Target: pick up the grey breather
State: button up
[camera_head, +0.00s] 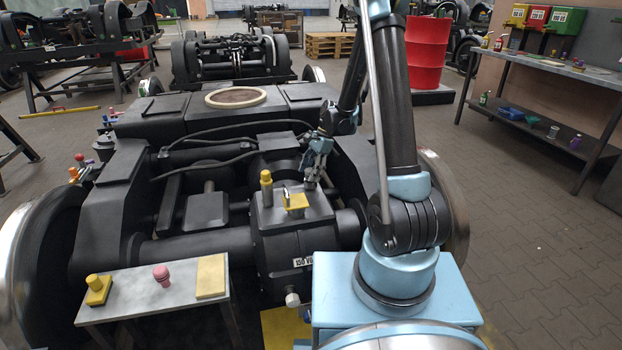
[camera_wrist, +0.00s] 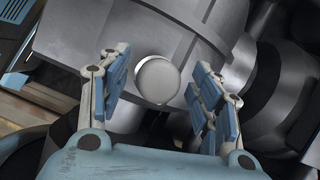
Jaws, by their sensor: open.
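The grey breather (camera_wrist: 157,80) shows in the wrist view as a pale round cap between my two fingers, in front of a grey housing. My gripper (camera_wrist: 163,76) is open, with one blue-padded finger on each side of the cap and visible gaps to both. In the head view my gripper (camera_head: 317,158) points down at the right part of the gearbox top (camera_head: 325,210). A small grey piece (camera_head: 310,184) just under the fingers there looks like the breather. Its lower part is hard to make out.
A yellow-capped post (camera_head: 266,188) and a yellow bracket (camera_head: 297,203) stand on the gearbox left of my gripper. Black hoses (camera_head: 205,158) run behind. A small bench (camera_head: 140,303) at front left holds a yellow piece (camera_head: 97,290), a pink knob (camera_head: 162,275) and a tan pad (camera_head: 211,276).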

jog(key=shift+c, duration=0.6)
jog(key=c, duration=1.1)
jog(key=shift+r, duration=0.1)
